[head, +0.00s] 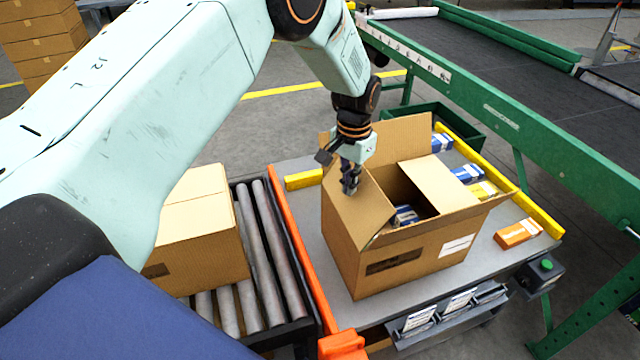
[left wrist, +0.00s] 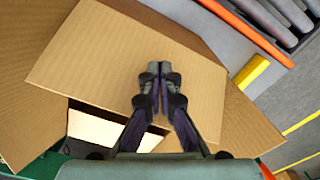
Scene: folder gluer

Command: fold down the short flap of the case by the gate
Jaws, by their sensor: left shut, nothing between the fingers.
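The open cardboard case (head: 410,265) stands on the grey table beside the orange bar (head: 293,245). Its left flap (head: 358,215) slants inward over part of the opening; it fills much of the left wrist view (left wrist: 100,50). The right flap (head: 440,183) also leans inward, and the back flap (head: 402,140) stands up. A blue-and-white box (head: 405,216) shows inside the case. My left gripper (head: 349,190) is shut and empty, its fingertips at the left flap; whether they touch is unclear. Its closed fingers show in the wrist view (left wrist: 157,75). My right gripper is out of view.
Another case (head: 200,235) sits on the roller conveyor (head: 265,250) at left. Small boxes, including an orange one (head: 518,233), lie right of the open case near a yellow rail (head: 540,215). A green-framed conveyor (head: 480,105) runs behind. A green-button box (head: 540,273) sits at the table's front right.

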